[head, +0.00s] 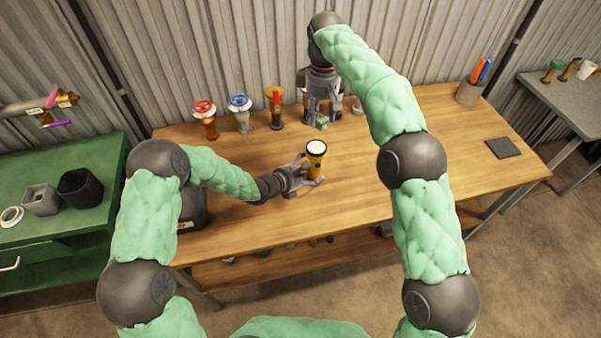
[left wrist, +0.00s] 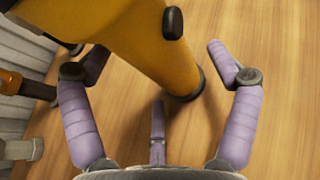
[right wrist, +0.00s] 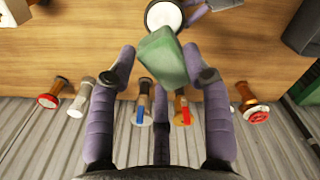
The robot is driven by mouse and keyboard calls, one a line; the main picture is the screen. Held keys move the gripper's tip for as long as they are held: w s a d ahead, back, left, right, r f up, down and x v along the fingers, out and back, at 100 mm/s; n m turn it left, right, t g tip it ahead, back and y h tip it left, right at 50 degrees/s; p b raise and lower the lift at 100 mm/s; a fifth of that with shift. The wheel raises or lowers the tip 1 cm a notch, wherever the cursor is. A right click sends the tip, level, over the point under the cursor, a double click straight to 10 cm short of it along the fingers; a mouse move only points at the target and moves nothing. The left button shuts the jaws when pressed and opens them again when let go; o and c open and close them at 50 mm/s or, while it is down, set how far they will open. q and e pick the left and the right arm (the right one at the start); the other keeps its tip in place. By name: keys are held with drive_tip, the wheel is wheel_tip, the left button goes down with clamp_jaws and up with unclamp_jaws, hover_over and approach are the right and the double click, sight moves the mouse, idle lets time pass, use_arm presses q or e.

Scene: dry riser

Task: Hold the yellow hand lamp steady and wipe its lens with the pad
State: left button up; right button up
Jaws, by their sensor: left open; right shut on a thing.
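The yellow hand lamp (head: 315,163) stands upright on the wooden table, its pale round lens (head: 317,147) facing up. In the left wrist view its yellow body (left wrist: 150,45) rises between the fingers. My left gripper (head: 308,172) is open, with its fingers around the lamp's lower body. My right gripper (head: 315,112) is above the table's back part, shut on the green pad (right wrist: 165,58). In the right wrist view the pad is between the fingertips, and the lens (right wrist: 164,15) appears just beyond it. In the head view the pad (head: 321,122) is behind the lamp, apart from it.
A pen cup (head: 468,93) and a dark flat mat (head: 503,148) are at the right. The table's right half is mostly clear.

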use_arm(q)
drive_tip(key=shift+x, duration=0.75)
drive_tip(key=c, duration=1.5)
use_arm(e)
hover_over(318, 144)
drive_tip(key=shift+f, duration=3.4)
drive_tip(key=r, duration=0.3)
drive_tip(key=d+r, duration=0.1)
drive_tip(key=r, duration=0.1)
drive_tip(key=shift+s, duration=0.25)
drive_tip(key=shift+s+d+r, duration=0.15)
drive_tip(key=shift+d+r, duration=0.05)
drive_tip(key=shift+r, duration=0.15)
